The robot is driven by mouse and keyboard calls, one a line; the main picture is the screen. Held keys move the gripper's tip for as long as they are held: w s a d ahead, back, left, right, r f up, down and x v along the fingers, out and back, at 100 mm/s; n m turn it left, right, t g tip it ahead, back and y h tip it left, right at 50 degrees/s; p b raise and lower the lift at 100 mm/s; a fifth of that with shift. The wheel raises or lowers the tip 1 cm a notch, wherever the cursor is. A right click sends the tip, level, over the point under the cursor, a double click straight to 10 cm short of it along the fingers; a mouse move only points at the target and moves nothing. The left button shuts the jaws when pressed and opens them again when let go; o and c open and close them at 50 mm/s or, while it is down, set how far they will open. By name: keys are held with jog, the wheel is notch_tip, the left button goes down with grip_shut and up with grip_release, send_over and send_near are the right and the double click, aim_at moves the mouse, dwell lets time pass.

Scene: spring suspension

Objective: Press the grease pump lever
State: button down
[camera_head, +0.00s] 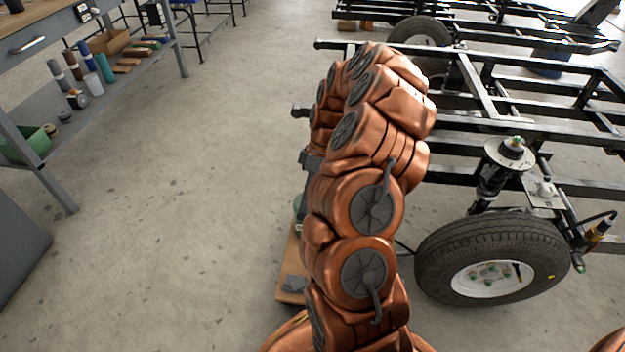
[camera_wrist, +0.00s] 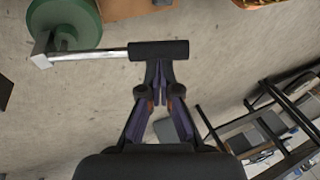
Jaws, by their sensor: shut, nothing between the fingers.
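The grease pump shows in the wrist view as a green round body (camera_wrist: 70,18) at the top left. Its lever (camera_wrist: 95,54) is a bright metal bar that runs right from a square metal block and ends in a black grip (camera_wrist: 160,50). My gripper (camera_wrist: 159,70) is shut and empty. Its fingertips are at the lower edge of the black grip; I cannot tell whether they touch it. In the head view my arm covers most of the pump, and only a sliver of green (camera_head: 298,206) shows at the arm's left edge.
The pump is by a brown board (camera_head: 288,262) on the floor, with a grey piece (camera_head: 293,284) on it. A black trailer frame (camera_head: 480,150) with a wheel (camera_head: 490,258) stands to the right. A workbench shelf (camera_head: 85,100) is at the left. Floor between is clear.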

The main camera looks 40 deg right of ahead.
jog(key=shift+x, duration=1.15)
jog(key=shift+s+a+f, duration=0.1)
jog(key=shift+f, duration=0.05)
